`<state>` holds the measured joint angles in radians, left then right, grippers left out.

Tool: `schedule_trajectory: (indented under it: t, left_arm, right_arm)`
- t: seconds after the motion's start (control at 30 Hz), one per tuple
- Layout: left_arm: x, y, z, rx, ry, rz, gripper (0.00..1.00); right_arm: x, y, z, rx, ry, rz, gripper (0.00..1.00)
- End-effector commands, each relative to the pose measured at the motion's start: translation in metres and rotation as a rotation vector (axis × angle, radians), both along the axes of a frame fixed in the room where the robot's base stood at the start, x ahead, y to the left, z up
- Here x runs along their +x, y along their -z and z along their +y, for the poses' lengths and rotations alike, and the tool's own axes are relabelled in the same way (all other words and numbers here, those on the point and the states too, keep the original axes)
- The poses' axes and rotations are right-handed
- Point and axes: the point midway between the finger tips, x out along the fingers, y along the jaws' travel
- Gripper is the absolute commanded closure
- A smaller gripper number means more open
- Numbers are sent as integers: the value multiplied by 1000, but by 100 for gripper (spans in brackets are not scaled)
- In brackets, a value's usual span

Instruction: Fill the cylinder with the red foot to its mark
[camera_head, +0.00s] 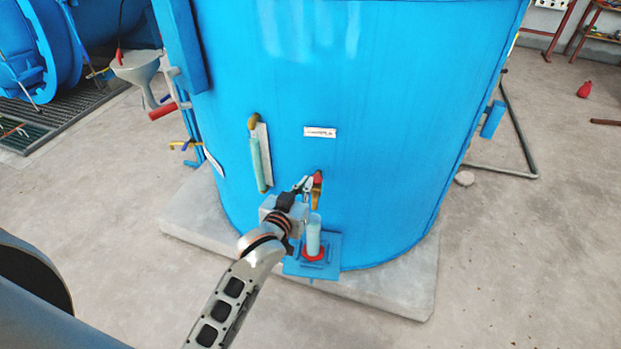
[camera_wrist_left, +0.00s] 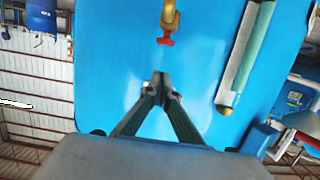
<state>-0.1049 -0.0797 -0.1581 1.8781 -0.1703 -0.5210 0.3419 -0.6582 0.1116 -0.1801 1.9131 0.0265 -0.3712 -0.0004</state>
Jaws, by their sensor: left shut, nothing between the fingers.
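The clear, pale-teal cylinder (camera_head: 313,232) stands upright on its red foot (camera_head: 313,254) on a small blue shelf (camera_head: 331,266) at the tank's front. Its mark and liquid level are too small to tell. Above it a brass tap (camera_head: 317,199) with a red handle (camera_head: 318,178) sticks out of the tank; it also shows in the left wrist view (camera_wrist_left: 169,16), with its red handle (camera_wrist_left: 165,41). My left gripper (camera_head: 307,184) is shut and empty, close beside the tap. In the left wrist view its fingertips (camera_wrist_left: 165,88) are together, apart from the red handle.
The big blue tank (camera_head: 400,120) stands on a concrete plinth (camera_head: 390,291). A sight glass (camera_head: 258,160) is left of the tap, and a label (camera_head: 320,132) is above it. A grey funnel (camera_head: 136,68) is at the upper left. The floor to the right is mostly clear.

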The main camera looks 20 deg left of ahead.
Motion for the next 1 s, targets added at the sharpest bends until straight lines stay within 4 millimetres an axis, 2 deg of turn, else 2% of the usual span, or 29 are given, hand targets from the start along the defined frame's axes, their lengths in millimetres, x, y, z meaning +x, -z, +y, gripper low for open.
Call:
schedule_trajectory:
  t: [0.1,0.3,1.0]
  left_arm:
    - [-17,-4,1,0,0,1,100]
    - [-29,-8,1,0,0,-1,100]
    - [-29,-8,1,0,0,-2,100]
  right_arm:
    - [6,-3,-1,-2,0,-11,60]
    - [6,-3,-6,-12,-5,-12,60]
    - [3,-1,-5,-10,-1,-6,60]
